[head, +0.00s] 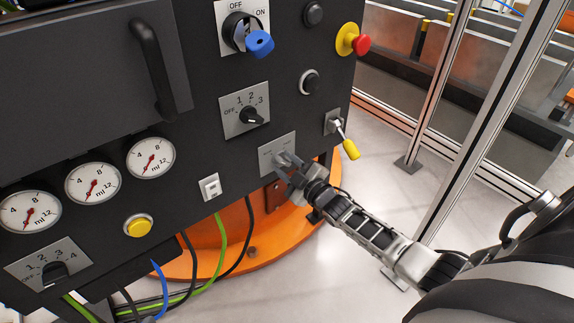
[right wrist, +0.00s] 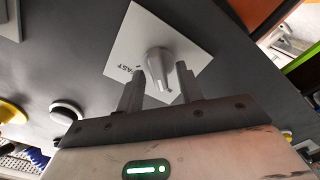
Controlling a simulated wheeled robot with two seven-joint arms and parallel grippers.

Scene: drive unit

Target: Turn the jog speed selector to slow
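The jog speed selector is a small grey knob (right wrist: 160,60) on a light square plate (right wrist: 126,42). In the right wrist view, the word FAST is readable on the plate near the left finger; other lettering is hidden or too small. In the head view the plate (head: 268,158) sits low on the dark panel, and my right gripper (head: 287,166) covers much of the knob. My right gripper (right wrist: 160,80) is open at the knob. Its fingers stand on either side of the knob's pointed end, with gaps visible. My left gripper is not in view.
Around the plate are a 1-2-3 selector (head: 251,116), a yellow-tipped lever (head: 349,148), a white rocker switch (head: 210,187) and a red emergency button (head: 361,44). A blue-handled ON/OFF switch (head: 259,43) is above. Cables hang below. Metal posts (head: 440,190) stand to the right.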

